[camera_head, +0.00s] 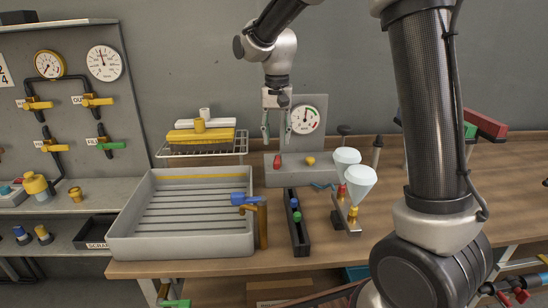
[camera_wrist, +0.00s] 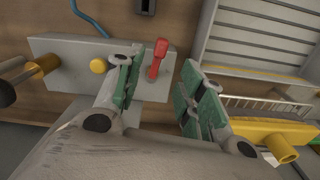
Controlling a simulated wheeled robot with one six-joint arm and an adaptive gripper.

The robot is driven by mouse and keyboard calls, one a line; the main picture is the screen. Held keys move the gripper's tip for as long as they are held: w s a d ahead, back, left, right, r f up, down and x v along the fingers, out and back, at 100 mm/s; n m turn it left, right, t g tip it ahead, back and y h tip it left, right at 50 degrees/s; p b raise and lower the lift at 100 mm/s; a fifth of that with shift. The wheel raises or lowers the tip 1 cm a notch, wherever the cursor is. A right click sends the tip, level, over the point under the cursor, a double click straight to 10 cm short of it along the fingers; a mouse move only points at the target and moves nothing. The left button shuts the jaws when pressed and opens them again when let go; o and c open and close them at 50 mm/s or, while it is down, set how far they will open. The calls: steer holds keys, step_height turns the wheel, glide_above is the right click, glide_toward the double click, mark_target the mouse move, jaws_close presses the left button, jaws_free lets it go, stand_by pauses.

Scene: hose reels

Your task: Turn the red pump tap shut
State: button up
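The red tap (camera_head: 277,161) is a small lever on the grey pump block (camera_head: 300,170) at the back of the wooden bench, below a round gauge (camera_head: 305,119). In the wrist view the red tap (camera_wrist: 158,60) shows between the finger pads, its lever crossing the edge of the pump block (camera_wrist: 70,50). My gripper (camera_head: 277,138) is open and points down, just above the tap. I cannot tell whether a pad touches the tap.
A yellow knob (camera_head: 310,160) sits on the block beside the tap. A large grey tray (camera_head: 120,240) stands left, with a rack of yellow parts (camera_head: 200,135) behind it. Two clear funnels (camera_head: 360,182) and a dark narrow tray (camera_head: 300,248) stand in front.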

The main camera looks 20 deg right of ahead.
mark_target(277, 157)
step_height(277, 157, down, 8)
steer(key=shift+r, duration=0.2)
jaws_close()
